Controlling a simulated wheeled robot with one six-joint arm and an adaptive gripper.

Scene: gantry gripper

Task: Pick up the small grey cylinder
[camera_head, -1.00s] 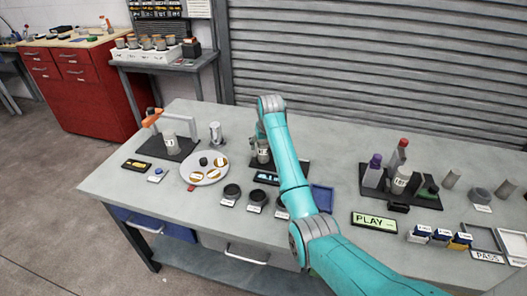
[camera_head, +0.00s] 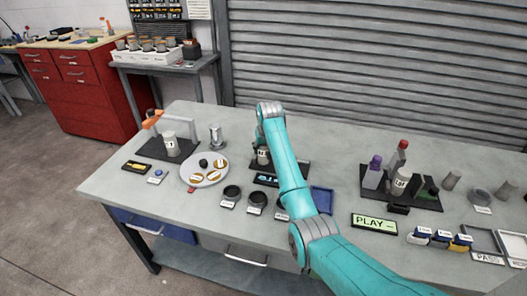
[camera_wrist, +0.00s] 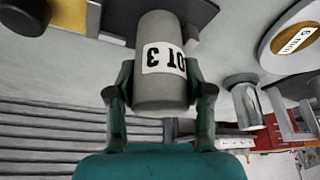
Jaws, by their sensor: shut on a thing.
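In the head view the cylinder (camera_head: 263,157) is partly hidden by my arm. It is at the black device with a small display (camera_head: 267,180), in the middle of the table. I cannot tell whether its bottom touches the device. My gripper is mostly hidden behind my arm there.
A labelled grey cylinder (camera_head: 171,147) stands at a black stand on the left. A round plate (camera_head: 217,180) and a metal cylinder (camera_head: 215,136) are near it. A black tray (camera_head: 430,203) holds bottles on the right. Black cups (camera_head: 257,200) line the front.

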